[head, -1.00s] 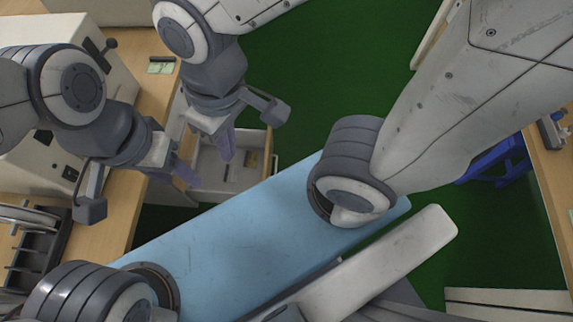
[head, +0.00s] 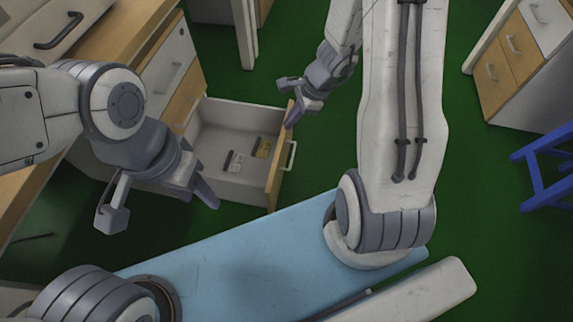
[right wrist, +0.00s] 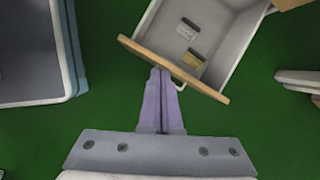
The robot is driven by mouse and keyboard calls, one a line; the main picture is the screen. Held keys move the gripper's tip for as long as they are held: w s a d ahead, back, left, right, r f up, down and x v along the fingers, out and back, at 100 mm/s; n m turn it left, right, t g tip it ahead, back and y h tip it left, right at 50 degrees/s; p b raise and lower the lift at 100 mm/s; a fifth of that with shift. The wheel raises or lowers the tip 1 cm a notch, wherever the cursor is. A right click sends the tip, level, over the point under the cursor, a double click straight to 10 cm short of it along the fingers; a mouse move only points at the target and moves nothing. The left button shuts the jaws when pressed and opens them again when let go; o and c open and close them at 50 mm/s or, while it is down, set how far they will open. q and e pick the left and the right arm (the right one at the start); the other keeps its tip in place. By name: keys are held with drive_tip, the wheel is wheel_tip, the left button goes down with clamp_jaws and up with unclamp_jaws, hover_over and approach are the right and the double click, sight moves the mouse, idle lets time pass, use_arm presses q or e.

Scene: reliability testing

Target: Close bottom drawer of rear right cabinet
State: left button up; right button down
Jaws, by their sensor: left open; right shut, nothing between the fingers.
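The bottom drawer (head: 228,130) of the cabinet (head: 168,68) under the desk is pulled well open. Its wooden front (head: 277,172) has a pale handle (head: 291,156), and two small items lie inside. In the right wrist view the drawer front (right wrist: 180,66) is tilted at the top. My right gripper (head: 291,120) is shut and empty at the far end of the drawer front, on its outer side. Its fingertips (right wrist: 160,74) appear at or very near the front beside the handle; contact is unclear. My left gripper (head: 204,197) is open and empty, near the drawer's near side.
Another cabinet (head: 513,62) with closed drawers stands at the upper right. A blue stool (head: 545,165) stands at the right. The desk edge (head: 95,95) runs along the left.

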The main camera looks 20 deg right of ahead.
drive_tip(key=d+f+m+b, duration=0.5)
drive_tip(key=d+f, duration=0.2)
drive_tip(key=f, duration=0.5)
drive_tip(key=b, duration=0.7)
approach(280, 158)
wheel_tip(280, 158, down, 5)
use_arm(q)
wheel_tip(280, 158, down, 14)
use_arm(e)
drive_tip(key=shift+w+a+r+h, duration=0.15)
drive_tip(key=shift+w+a+h, duration=0.25)
drive_tip(key=shift+a, duration=0.35)
